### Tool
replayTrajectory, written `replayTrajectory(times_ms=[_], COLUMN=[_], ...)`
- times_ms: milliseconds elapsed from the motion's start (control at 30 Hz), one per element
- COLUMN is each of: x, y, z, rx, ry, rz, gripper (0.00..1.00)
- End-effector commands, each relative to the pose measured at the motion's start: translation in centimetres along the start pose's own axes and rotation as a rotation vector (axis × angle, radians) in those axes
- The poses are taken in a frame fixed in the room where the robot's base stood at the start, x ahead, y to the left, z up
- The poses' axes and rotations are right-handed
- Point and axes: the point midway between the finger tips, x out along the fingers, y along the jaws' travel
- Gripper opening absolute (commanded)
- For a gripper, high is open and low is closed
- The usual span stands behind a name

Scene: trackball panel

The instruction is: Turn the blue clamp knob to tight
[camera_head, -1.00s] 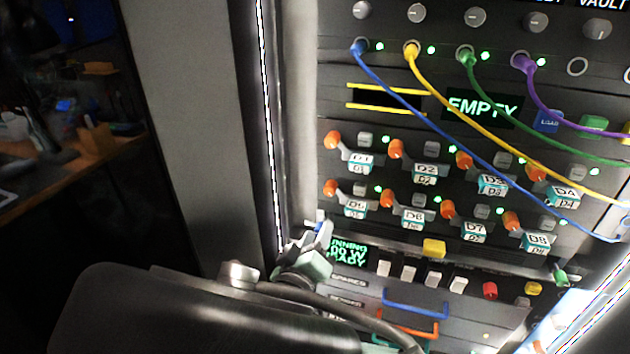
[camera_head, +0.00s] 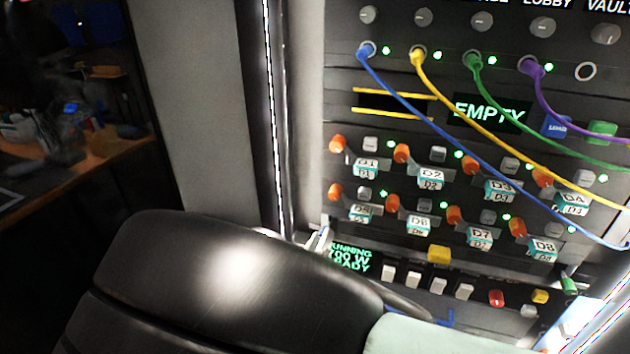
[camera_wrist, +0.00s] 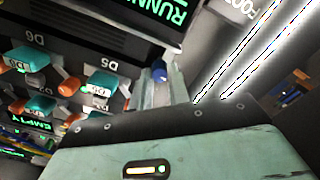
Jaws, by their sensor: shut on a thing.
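The blue clamp knob (camera_wrist: 159,71) shows in the wrist view at the tips of my gripper (camera_wrist: 162,80), beside the panel's edge strip. My gripper is shut on it, with pale green fingers around it. Only a small part of the knob shows, so I cannot read its turn position. In the head view my dark arm link covers most of the gripper and the knob is hidden.
The panel's green-lit display (camera_head: 349,259) is close to my gripper. Orange knobs, labelled modules and a yellow button (camera_head: 438,254) lie to the right. A blue cable (camera_head: 440,132) and other cables hang across the panel. A bright light strip (camera_wrist: 245,50) runs alongside.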

Motion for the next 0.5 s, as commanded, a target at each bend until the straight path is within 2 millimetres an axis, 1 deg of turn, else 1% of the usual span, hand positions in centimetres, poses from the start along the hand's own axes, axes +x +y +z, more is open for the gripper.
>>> replayTrajectory(times_ms=[500], x=[0.04], y=[-0.09], z=[0.23], rx=[0.473], ry=[-0.003], rz=[0.001], gripper=[0.00])
